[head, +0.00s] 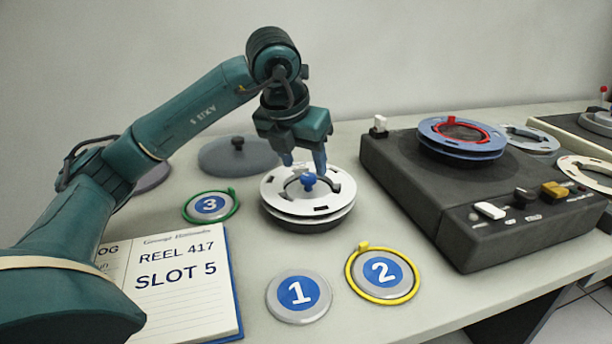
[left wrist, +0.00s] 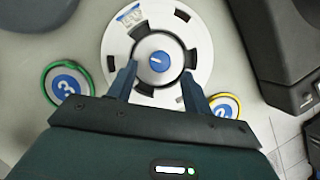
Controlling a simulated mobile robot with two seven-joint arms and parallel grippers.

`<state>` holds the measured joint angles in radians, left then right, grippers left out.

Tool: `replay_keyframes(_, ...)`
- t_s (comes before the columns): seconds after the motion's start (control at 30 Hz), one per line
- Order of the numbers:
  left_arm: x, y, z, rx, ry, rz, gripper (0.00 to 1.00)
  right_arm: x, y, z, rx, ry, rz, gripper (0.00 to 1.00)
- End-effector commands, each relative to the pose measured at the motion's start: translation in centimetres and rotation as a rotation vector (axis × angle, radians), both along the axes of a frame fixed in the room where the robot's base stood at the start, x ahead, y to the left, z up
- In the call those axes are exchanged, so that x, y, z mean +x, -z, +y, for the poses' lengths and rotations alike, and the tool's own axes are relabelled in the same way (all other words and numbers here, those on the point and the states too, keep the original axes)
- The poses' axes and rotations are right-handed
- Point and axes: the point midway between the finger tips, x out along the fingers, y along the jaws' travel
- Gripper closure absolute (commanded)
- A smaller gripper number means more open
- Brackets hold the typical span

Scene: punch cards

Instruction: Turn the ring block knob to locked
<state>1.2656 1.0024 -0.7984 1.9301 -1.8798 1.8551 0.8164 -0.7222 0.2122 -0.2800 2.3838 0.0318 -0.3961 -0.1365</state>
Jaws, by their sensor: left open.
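A white slotted reel (head: 285,195) sits on a dark round base on the table. At its centre is a blue knob (head: 309,181). In the left wrist view the knob (left wrist: 159,62) is round and blue with a short white mark, inside the white reel (left wrist: 115,45). I cannot read any locked label there. My left gripper (head: 304,163) points down over the reel, open and empty. In the left wrist view the left gripper (left wrist: 159,85) has one finger on each side of the knob, apart from it. My right gripper is not in view.
Round plates numbered 1 (head: 298,312), 2 (head: 383,293) and 3 (head: 192,217) lie around the reel. A logbook (head: 180,310) reads REEL 417, SLOT 5. A dark tape deck (head: 410,190) with a blue reel (head: 452,150) stands at the right. A grey disc (head: 235,165) lies behind.

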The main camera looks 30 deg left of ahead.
Motion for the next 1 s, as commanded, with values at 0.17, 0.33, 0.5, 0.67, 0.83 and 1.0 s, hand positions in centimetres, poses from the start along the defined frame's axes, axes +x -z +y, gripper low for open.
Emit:
replay_keyframes(0.17,0.9,2.3,0.1,-0.001,0.000,0.001,0.50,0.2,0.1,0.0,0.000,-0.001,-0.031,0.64)
replay_keyframes(0.33,1.2,2.9,0.1,-0.001,0.001,0.000,0.50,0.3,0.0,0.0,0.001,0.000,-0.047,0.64)
replay_keyframes(0.5,1.2,3.0,0.1,-0.001,0.001,0.000,0.50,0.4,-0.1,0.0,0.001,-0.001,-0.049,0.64)
replay_keyframes(0.67,1.2,2.9,0.1,-0.001,0.001,0.000,0.56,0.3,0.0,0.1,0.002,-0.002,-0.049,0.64)
replay_keyframes(0.83,1.2,2.9,0.1,0.000,0.001,-0.001,0.70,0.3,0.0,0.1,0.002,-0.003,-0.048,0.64)
replay_keyframes(1.0,1.2,2.9,0.1,0.000,0.001,-0.001,0.84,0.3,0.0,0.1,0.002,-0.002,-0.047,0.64)
